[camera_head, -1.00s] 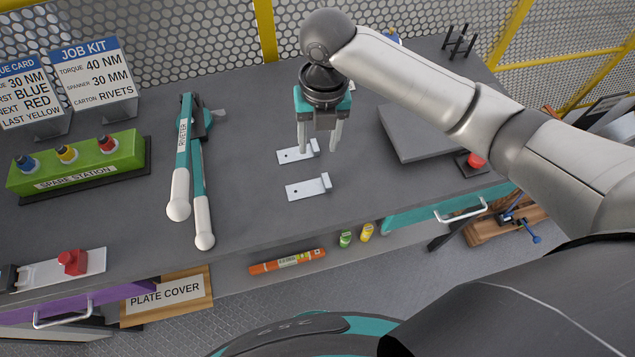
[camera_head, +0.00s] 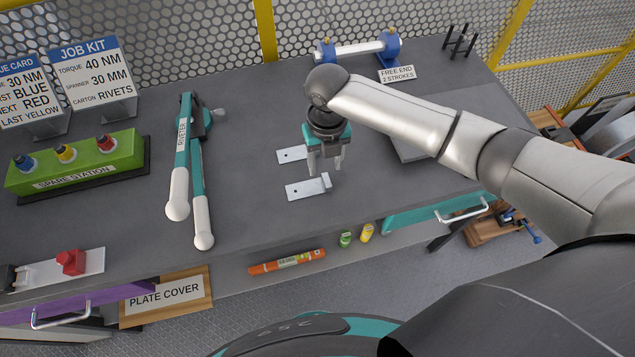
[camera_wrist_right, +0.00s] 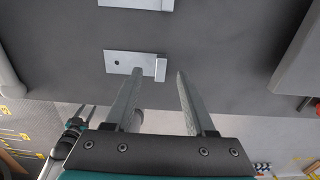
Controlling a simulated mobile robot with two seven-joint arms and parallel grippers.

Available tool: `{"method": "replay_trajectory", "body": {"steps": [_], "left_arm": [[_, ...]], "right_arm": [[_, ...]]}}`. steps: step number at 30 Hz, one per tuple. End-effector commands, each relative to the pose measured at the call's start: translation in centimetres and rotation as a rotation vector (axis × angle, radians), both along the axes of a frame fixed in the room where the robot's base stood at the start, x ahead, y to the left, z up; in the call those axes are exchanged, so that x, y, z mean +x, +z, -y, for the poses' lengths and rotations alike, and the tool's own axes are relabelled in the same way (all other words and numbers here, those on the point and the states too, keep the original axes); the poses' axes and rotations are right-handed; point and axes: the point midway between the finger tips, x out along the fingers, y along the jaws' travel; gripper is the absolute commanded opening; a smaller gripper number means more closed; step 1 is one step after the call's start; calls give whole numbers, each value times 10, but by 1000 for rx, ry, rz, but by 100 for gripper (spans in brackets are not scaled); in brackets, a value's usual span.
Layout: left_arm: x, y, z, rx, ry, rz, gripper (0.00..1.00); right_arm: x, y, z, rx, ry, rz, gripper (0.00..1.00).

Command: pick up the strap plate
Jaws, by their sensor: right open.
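Two flat, pale metal strap plates lie on the grey bench in the head view, each with an upturned tab at its right end. The nearer plate (camera_head: 304,190) also shows in the wrist view (camera_wrist_right: 127,64). The farther plate (camera_head: 290,155) is partly hidden by my right gripper; part of it shows at the top of the wrist view (camera_wrist_right: 137,3). My right gripper (camera_head: 325,173) points down, open and empty, over the tab end of the nearer plate. In the wrist view its fingertips (camera_wrist_right: 161,76) appear either side of that tab.
A teal riveter (camera_head: 190,165) lies left of the plates. A green spare station (camera_head: 78,163) stands farther left. A raised grey slab (camera_head: 415,150) lies to the right under my arm. A blue-ended bar fixture (camera_head: 358,49) stands at the back. Bare bench lies between riveter and plates.

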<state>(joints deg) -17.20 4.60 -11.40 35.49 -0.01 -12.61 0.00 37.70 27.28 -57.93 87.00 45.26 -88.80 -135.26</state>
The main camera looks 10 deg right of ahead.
Motion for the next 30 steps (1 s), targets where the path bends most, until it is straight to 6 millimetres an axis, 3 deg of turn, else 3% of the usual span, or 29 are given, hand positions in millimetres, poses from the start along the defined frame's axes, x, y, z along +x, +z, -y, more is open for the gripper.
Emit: {"method": "replay_trajectory", "body": {"steps": [7, 17, 30], "left_arm": [[0, -1, 0, 0, 0, 0, 50], [0, -1, 1, -1, -1, 1, 50], [0, -1, 1, -1, -1, 1, 50]], "right_arm": [[-5, -37, 2, 0, 0, -3, 55], [-4, -43, 2, -1, 0, -1, 55], [-4, -43, 2, -1, 0, -1, 6]]}}
